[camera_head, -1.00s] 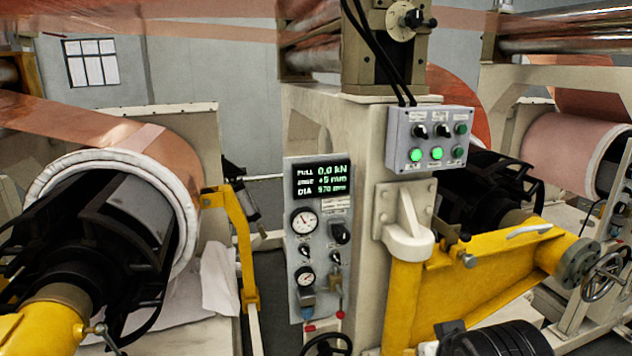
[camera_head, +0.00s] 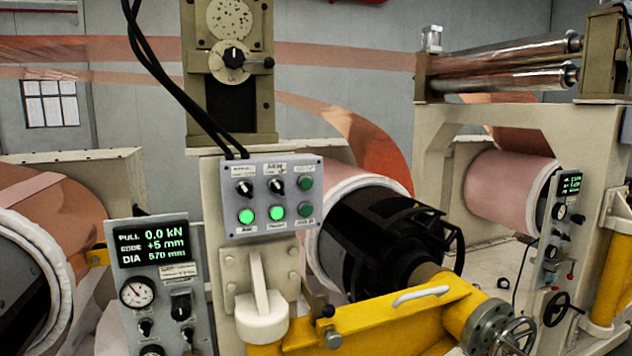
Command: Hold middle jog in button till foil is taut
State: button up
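A grey control box (camera_head: 232,190) is fixed to the cream machine post left of centre. Its top row has two black selector knobs and a dark green button. Its bottom row has a lit green button on the left (camera_head: 246,216), a lit green middle button (camera_head: 277,212) and a dark green one on the right. The small labels are too blurred to read. The copper foil (camera_head: 350,128) curves loosely down behind the post towards a copper roll (camera_head: 340,185). A display (camera_head: 152,246) reads PULL 0.0 kN, EDGE +5 mm, DIA 570 mm. My gripper is not in view.
A yellow arm (camera_head: 385,318) with a white handle and a handwheel (camera_head: 515,338) juts out at lower right. Black cables (camera_head: 165,85) run down to the box. Another roll stand (camera_head: 440,165) is at right, and a wrapped roll (camera_head: 40,270) at left.

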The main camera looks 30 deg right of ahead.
aim_at(306, 211)
jog(key=l+u, duration=0.3)
jog(key=l, duration=0.35)
jog(key=l+u, duration=0.25)
jog(key=l, duration=0.4)
jog(key=k+l+u, duration=0.1)
jog(key=l+u, duration=0.2)
jog(key=l, duration=0.35)
